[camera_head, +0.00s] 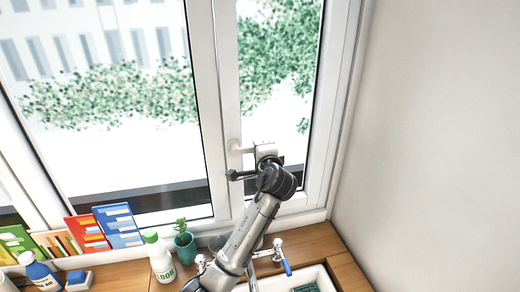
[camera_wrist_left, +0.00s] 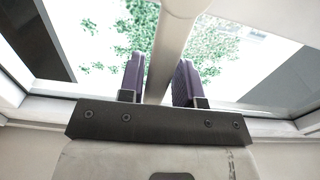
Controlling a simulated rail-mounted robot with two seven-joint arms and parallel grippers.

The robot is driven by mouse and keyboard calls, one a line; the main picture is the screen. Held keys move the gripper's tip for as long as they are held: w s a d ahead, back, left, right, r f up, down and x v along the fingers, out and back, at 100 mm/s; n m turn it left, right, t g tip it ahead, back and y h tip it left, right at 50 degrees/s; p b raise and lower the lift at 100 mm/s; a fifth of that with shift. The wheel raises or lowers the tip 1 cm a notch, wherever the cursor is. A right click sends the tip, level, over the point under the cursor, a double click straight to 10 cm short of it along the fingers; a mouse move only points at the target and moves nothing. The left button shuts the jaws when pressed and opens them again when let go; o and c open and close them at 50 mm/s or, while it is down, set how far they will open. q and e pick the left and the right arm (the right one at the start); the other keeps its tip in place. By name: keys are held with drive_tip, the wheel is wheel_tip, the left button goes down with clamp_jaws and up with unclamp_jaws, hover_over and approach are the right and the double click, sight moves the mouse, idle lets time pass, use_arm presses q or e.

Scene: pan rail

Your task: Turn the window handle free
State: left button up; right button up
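The white window handle (camera_head: 236,147) sits on the upright frame bar between the two panes. My left gripper (camera_head: 262,160) is close beside it, on its right, at the top of my arm. In the left wrist view, the two purple-padded fingers of my left gripper (camera_wrist_left: 159,82) stand apart, with a pale upright bar (camera_wrist_left: 170,55) showing between them. A pale rounded part (camera_wrist_left: 186,6), possibly the handle, shows at the top edge of that view. I cannot tell whether the fingers touch the handle. My right gripper is not in view.
On the counter below stand a green-capped white bottle (camera_head: 159,257), a potted plant (camera_head: 185,244), a blue-and-white bottle (camera_head: 41,274) and several leaning books (camera_head: 118,227). A bare wall (camera_head: 440,130) is on the right.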

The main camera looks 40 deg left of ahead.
use_arm(q)
drive_tip(key=shift+o, duration=1.3)
drive_tip(key=shift+d, duration=0.1)
drive_tip(key=p+v, duration=0.4)
drive_tip(key=v, duration=0.9)
drive_tip(key=shift+s+d, duration=0.2)
drive_tip(key=shift+d, duration=0.05)
